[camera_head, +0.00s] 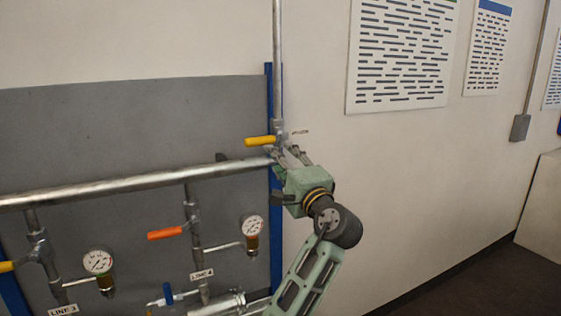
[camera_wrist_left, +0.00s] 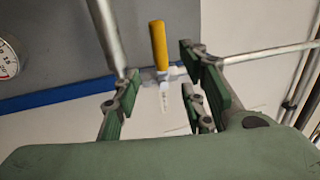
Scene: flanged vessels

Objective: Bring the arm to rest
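My left gripper (camera_head: 288,154) is raised at the upper right corner of the grey panel, close to a valve with a yellow handle (camera_head: 260,141). The wrist view shows the left gripper (camera_wrist_left: 160,80) open, its fingers wide apart. The yellow handle (camera_wrist_left: 159,45) shows in the gap between the fingers and seems to lie beyond the fingertips. No finger is seen closed on it. My right gripper is in neither view.
A grey panel (camera_head: 110,125) carries a horizontal pipe (camera_head: 110,187), gauges (camera_head: 98,262), an orange-handled valve (camera_head: 165,233) and a blue-handled valve (camera_head: 168,292). A vertical pipe (camera_head: 277,60) rises above the yellow valve. The wall right of the arm is clear below posters (camera_head: 403,50).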

